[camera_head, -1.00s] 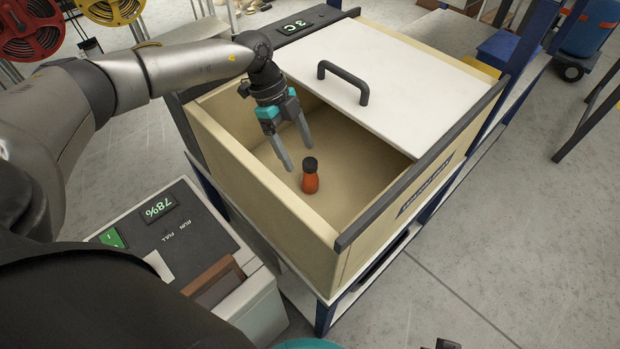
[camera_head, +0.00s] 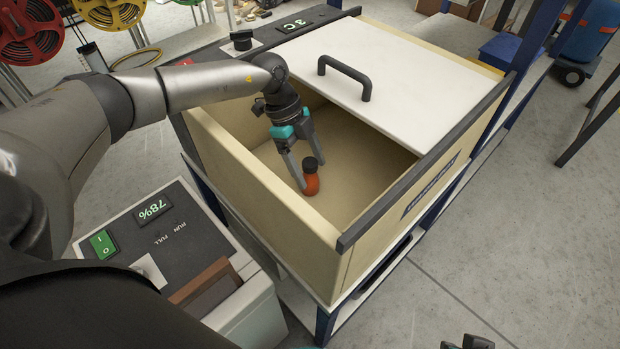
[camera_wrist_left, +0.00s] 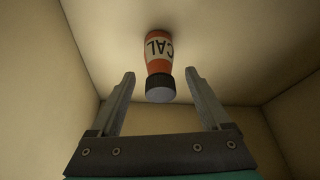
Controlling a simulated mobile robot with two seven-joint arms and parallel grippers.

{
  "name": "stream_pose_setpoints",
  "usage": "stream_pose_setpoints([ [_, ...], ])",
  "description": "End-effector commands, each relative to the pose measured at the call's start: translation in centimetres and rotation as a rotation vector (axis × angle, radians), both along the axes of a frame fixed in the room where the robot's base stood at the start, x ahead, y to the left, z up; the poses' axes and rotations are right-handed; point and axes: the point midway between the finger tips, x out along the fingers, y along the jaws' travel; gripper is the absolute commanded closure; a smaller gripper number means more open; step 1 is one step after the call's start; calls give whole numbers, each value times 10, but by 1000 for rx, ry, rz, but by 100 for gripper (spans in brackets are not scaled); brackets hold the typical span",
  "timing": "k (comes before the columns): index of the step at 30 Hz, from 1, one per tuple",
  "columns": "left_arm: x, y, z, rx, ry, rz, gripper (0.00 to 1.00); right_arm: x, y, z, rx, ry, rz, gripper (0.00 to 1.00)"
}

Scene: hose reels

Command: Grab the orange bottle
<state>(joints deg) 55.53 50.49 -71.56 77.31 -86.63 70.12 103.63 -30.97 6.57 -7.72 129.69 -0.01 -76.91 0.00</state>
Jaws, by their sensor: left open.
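The orange bottle (camera_head: 311,184) with a black cap stands upright inside the open part of the cream box. My left gripper (camera_head: 310,175) is open and reaches down into the box, its fingers at the bottle and partly in front of it. In the left wrist view the bottle (camera_wrist_left: 158,57), with a white label reading "CAL", lies ahead between the lines of the two fingers. The left gripper (camera_wrist_left: 158,78) there has its fingertips on either side of the dark cap, apart from it.
The cream box (camera_head: 270,175) has tall walls around the bottle. A white lid (camera_head: 400,75) with a black handle (camera_head: 345,78) covers its far right part. A grey control unit (camera_head: 185,240) reading 78% stands at the front left.

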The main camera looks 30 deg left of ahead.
Motion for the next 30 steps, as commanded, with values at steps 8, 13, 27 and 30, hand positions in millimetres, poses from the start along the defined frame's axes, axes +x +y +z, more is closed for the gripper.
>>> stream_pose_setpoints([
  [8, 0, 0, 0, 0, 1, 0, 29, 0, 0, 0, 0, 1, 0, 100],
  [13, 0, 0, 0, 0, 0, 0, 48, 0, 0, 0, -1, 0, 0, 100],
  [27, 0, 0, 0, 0, 0, 0, 100, 0, 0, 0, 0, 1, 0, 100],
  [30, 0, 0, 0, 0, 0, 0, 100, 0, 0, 0, 0, 1, 0, 100],
])
